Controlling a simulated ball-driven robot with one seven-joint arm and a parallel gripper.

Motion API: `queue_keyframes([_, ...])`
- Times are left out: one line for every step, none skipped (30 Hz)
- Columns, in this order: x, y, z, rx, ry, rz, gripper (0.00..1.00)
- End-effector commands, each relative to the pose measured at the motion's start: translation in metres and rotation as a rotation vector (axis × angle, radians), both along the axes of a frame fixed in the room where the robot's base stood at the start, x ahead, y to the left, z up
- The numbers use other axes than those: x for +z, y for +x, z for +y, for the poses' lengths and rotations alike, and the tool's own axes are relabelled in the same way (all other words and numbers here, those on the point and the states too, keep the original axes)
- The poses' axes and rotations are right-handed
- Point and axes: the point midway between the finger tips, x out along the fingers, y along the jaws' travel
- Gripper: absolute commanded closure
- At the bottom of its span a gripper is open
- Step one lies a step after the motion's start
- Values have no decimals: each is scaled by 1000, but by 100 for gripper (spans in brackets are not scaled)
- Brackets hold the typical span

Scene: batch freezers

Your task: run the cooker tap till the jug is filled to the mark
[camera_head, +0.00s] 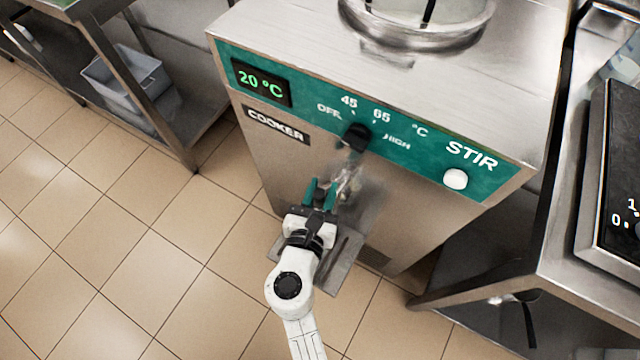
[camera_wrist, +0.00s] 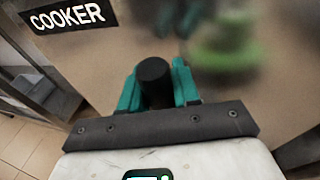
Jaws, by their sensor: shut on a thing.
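My gripper (camera_head: 322,190) is at the cooker's front, below the panel. In the wrist view its teal fingers (camera_wrist: 158,88) are shut on a black round-ended handle (camera_wrist: 153,78), which appears to be the tap's. The metal tap (camera_head: 348,182) shows just right of the fingers. A blurred, see-through shape (camera_head: 368,210) below it may be the jug. I cannot make out its mark or its level.
The panel shows 20 °C, a black dial (camera_head: 355,137) and a white STIR button (camera_head: 456,179). A steel shelf (camera_head: 345,272) juts out low at the front. The tiled floor is clear.

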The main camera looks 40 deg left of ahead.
Motion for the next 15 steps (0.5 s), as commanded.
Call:
queue_keyframes([7, 2, 1, 1, -5, 17, 100])
queue_keyframes([7, 3, 1, 1, -8, 25, 100])
queue_keyframes([7, 4, 1, 1, -11, 40, 100])
queue_keyframes([6, 5, 1, 0, -13, 48, 100])
queue_keyframes([6, 6, 2, 0, -15, 57, 100])
queue_keyframes([5, 6, 2, 1, -18, 68, 100])
queue_keyframes([4, 7, 2, 0, -19, 75, 100])
queue_keyframes([4, 7, 2, 1, -20, 81, 100])
queue_keyframes([3, 8, 2, 1, -22, 87, 100])
queue_keyframes([2, 8, 2, 1, -22, 91, 100])
queue_keyframes([2, 8, 2, 1, -23, 95, 100])
queue_keyframes([1, 8, 2, 1, -24, 98, 100])
queue_keyframes([0, 9, 2, 1, -23, 99, 100])
queue_keyframes([0, 9, 2, 1, -24, 100, 100])
queue_keyframes([-1, 9, 2, 1, -23, 100, 100])
